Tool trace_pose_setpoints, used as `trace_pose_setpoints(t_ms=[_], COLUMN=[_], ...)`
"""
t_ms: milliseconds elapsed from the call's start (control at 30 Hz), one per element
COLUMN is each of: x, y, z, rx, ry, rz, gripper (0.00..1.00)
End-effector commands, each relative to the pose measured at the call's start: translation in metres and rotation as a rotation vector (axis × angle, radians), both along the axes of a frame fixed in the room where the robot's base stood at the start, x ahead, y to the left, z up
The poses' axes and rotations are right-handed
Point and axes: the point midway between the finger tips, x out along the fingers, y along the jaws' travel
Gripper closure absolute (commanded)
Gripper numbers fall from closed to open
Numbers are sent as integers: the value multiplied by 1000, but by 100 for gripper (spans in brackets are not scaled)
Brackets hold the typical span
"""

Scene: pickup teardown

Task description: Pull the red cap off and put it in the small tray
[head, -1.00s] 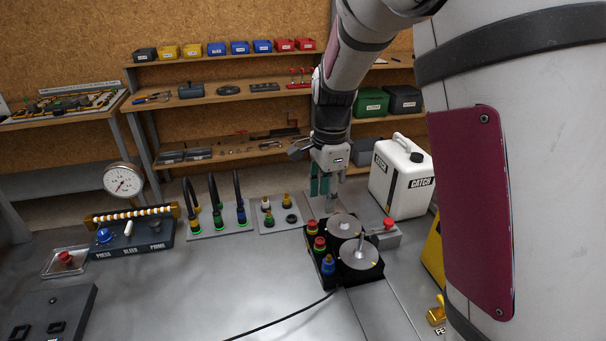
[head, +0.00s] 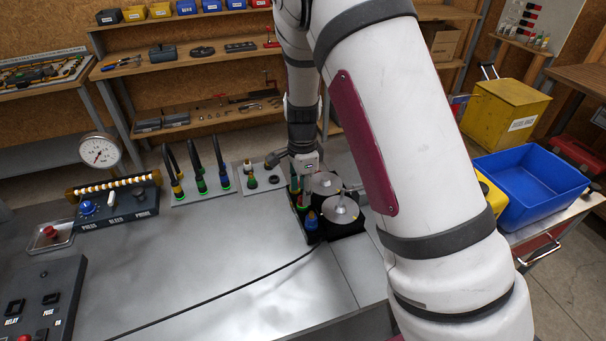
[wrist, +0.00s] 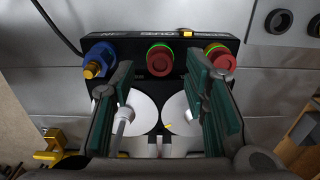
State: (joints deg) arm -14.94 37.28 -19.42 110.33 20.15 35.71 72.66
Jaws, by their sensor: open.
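In the wrist view, two red caps with green rings, a middle one (wrist: 159,61) and a right one (wrist: 219,57), sit on a black block (wrist: 138,43). My gripper (wrist: 160,62) is open. Its two green-padded fingers are apart, with the middle cap showing between their tips; I see no contact. In the head view, my gripper (head: 302,186) is over the block (head: 346,237), and its fingers largely hide the red caps. The small clear tray (head: 38,244) is at the far left with a red piece (head: 50,232) in it.
A blue connector (wrist: 98,60) with a brass tip stands left of the middle cap. Two metal discs (head: 341,209) lie beside the fingers. A black cable (head: 225,290) runs across the bench. A control panel (head: 118,204) stands near the tray.

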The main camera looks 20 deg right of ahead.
Motion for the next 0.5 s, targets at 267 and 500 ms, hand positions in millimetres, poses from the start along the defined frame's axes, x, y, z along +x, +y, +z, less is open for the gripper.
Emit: trace_pose_setpoints(t_ms=[267, 500], x=[0, 0], y=[0, 0], z=[-22, -23], rx=[0, 0], ry=[0, -1], rz=[0, 0], gripper=[58, 58])
